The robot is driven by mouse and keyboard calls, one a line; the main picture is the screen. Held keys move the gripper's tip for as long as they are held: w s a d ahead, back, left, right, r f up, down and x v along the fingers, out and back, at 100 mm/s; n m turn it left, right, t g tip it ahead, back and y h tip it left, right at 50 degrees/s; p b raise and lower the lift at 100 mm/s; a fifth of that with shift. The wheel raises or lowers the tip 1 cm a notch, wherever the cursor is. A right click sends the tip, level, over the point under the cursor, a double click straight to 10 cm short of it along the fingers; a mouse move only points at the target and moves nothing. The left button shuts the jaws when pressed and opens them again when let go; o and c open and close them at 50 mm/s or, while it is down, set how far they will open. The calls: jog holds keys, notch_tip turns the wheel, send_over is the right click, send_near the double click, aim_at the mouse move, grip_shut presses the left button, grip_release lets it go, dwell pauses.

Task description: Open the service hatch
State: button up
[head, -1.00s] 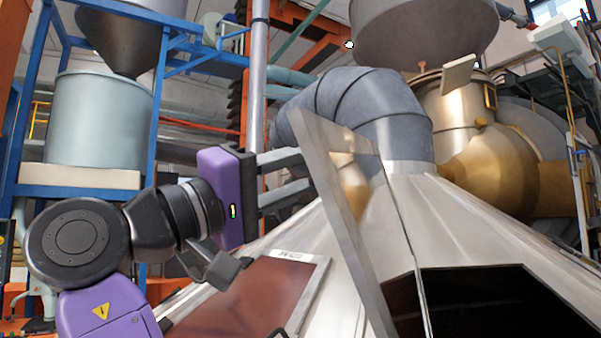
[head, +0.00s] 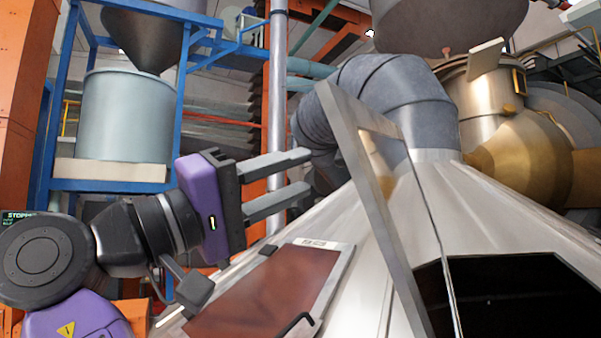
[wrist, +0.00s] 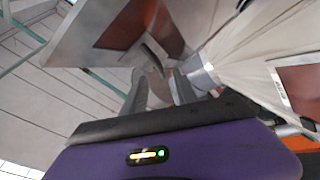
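The service hatch panel (head: 368,185) stands swung up from the sloping metal hood, seen nearly edge-on in the head view. A dark opening (head: 505,298) lies to its right. In the wrist view the raised panel (wrist: 95,32) shows its brown window and a dark curved handle (wrist: 152,56) near the fingertips. My gripper (head: 308,172) is left of the panel, its two fingers apart with nothing visible between them. In the head view a gap shows between the fingertips and the panel's edge. The fingers also show in the wrist view (wrist: 157,88).
A second hatch (head: 255,295), closed, with a brown window and black handle, lies on the hood below my gripper. A thick grey pipe (head: 400,95) rises behind the panel. A blue frame (head: 180,120) with a tank stands at the left.

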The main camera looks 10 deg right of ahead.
jog(key=shift+s+a+f, duration=0.2)
jog(key=shift+a+f, duration=0.25)
jog(key=shift+a, duration=0.1)
jog(key=shift+s+a+f, duration=0.15)
jog(key=shift+a+f, duration=0.25)
jog(key=shift+a, duration=0.15)
jog(key=shift+b, duration=0.3)
